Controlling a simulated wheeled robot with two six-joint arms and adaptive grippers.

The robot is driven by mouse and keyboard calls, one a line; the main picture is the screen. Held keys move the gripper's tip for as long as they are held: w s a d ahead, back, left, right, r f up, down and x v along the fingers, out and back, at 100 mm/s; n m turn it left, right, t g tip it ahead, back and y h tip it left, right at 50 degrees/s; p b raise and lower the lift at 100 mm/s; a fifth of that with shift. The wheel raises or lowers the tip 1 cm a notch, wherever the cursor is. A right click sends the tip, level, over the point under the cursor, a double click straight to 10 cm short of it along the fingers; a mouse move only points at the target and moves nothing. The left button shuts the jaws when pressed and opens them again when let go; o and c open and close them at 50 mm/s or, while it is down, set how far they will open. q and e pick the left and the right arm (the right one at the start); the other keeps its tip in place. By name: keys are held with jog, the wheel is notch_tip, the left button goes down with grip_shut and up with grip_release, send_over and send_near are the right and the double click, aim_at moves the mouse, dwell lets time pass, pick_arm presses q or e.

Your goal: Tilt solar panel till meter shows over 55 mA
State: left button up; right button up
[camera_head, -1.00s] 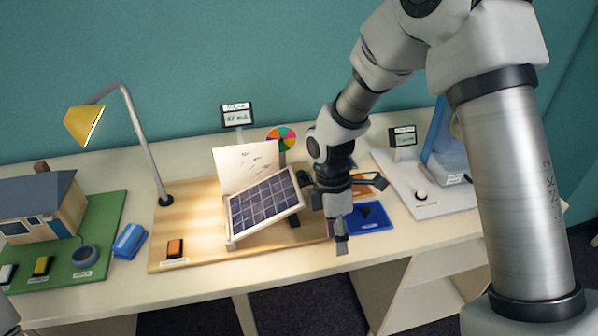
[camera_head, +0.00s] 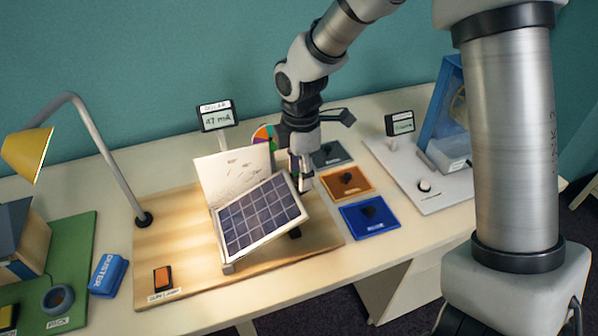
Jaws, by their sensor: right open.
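The solar panel (camera_head: 258,217), dark cells in a pale frame, stands tilted on a wooden board (camera_head: 181,250). A pale sheet (camera_head: 232,174) with markings stands behind it. The meter (camera_head: 217,117) stands on a post behind the board, and its display seems to read 47 mA. My right gripper (camera_head: 302,181) is open and points down at the panel's upper right corner. One finger is very close to the panel edge; I cannot tell whether it touches. My left gripper is not in view.
A lamp with a yellow shade (camera_head: 27,151) leans over the left side. An orange switch (camera_head: 162,279) sits at the board's front. A blue duster (camera_head: 108,275) lies left of the board. Blue (camera_head: 370,215) and orange (camera_head: 347,182) squares lie to the right.

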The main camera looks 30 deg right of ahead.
jog(key=shift+w+f, duration=0.3)
jog(key=shift+f, duration=0.2)
jog(key=shift+w+f, duration=0.25)
jog(key=shift+f, duration=0.2)
jog(key=shift+s+r, duration=0.2)
jog(key=shift+s, duration=0.3)
jog(key=c, duration=0.5)
grip_shut()
jog(key=shift+w+d+f, duration=0.1)
jog(key=shift+w, duration=0.1)
jog(key=shift+r+p, duration=0.35)
jog(key=shift+p, duration=0.05)
jog(key=a+r+p, duration=0.1)
jog(key=a+r+h+p, duration=0.1)
jog(key=p, duration=0.1)
jog(key=a+r+h+p, duration=0.1)
jog(key=p, duration=0.1)
jog(key=shift+w+r+g, duration=0.25)
jog(key=shift+w+g, duration=0.05)
jog(key=shift+w, duration=0.05)
jog(key=shift+a+h+p, duration=0.3)
jog(key=shift+a, duration=0.1)
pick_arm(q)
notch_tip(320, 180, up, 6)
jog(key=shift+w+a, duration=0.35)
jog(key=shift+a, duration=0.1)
pick_arm(e)
jog(key=shift+f, duration=0.1)
